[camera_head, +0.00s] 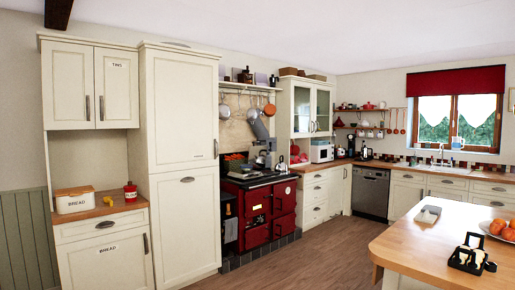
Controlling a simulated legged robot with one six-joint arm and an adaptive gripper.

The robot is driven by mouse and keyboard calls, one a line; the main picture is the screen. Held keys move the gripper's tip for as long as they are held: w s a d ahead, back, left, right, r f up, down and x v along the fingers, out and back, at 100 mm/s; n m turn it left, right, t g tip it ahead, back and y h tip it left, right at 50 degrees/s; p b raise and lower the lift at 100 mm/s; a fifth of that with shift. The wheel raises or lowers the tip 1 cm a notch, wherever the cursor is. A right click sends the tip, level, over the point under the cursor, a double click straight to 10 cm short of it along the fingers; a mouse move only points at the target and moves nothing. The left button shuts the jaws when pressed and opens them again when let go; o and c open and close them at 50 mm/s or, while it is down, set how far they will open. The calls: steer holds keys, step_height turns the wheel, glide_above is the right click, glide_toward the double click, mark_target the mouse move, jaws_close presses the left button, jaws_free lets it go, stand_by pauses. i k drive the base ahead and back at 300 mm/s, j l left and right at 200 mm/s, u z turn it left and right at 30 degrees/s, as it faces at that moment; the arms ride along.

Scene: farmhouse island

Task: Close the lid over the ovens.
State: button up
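The red range cooker (258,212) with several oven doors stands in the middle, between a tall cream cupboard and a cream base unit. Its dark top (258,180) sits above the ovens. A grey lid-like panel (260,129) stands tilted up above the right part of the top, in front of the wall. Its hinge and lower edge are too small to make out. Items near the back left of the top partly hide that area. My gripper is not in view.
A wooden-topped island (420,245) fills the lower right, bearing a black rack-like item (470,256), a white dish (428,214) and oranges (502,229). A kettle (282,165) stands at the cooker's right. Pans (269,109) hang above. Wooden floor (300,265) before the cooker is clear.

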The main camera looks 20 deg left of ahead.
mark_target(256, 154)
steer(key=i+j+u, duration=0.1)
steer(key=i+u, duration=0.15)
steer(key=i, duration=0.4)
steer(key=i+u, duration=0.15)
steer(key=i, duration=5.5)
steer(key=i+l+u, duration=0.2)
steer(key=i, duration=0.25)
steer(key=i+u, duration=0.2)
steer(key=i, duration=0.3)
steer(key=i+l+u, duration=0.25)
steer(key=i, duration=0.15)
steer(key=i+l+u, duration=0.2)
steer(key=i, duration=0.25)
steer(key=l, duration=0.1)
